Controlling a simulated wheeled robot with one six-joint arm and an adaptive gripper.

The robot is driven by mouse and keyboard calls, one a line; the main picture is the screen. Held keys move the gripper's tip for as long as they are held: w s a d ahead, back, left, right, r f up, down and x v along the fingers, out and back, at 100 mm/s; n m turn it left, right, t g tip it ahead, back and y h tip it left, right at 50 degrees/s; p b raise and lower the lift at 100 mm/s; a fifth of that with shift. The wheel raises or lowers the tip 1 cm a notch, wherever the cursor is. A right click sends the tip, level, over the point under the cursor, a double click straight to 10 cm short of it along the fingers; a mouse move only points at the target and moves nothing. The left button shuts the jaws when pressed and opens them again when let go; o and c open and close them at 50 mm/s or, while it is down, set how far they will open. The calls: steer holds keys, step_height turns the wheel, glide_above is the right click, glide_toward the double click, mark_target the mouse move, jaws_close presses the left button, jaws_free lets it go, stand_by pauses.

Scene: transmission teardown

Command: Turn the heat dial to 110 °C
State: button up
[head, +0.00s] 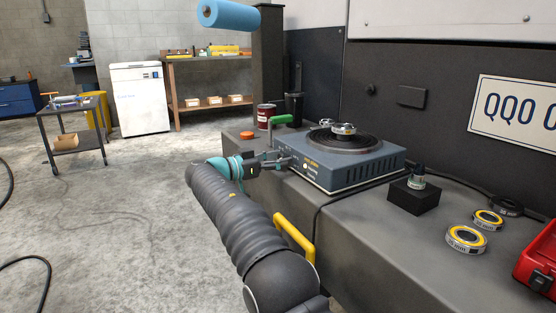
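The blue-grey heater (365,168) stands on the workbench, with a round dark top and a shiny metal part (343,129) on it. Its narrow front panel faces left and carries small orange lettering and a small pale round mark (305,166). I cannot make out the heat dial or its setting; my gripper may cover it. My gripper (279,161) is at the left end of this panel, very close to it. I cannot tell whether it touches, or whether its fingers are open or shut.
A green-handled tool (282,119), a dark red can (266,115) and an orange cap (247,135) are near the heater's back left. A black block (413,197), tape-like rings (466,239) and a red case (540,262) lie right. A yellow handle (294,238) sticks out in front.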

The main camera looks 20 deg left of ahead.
steer(key=shift+s+a, duration=0.1)
steer(key=v, duration=1.1)
steer(key=shift+s+a, duration=0.3)
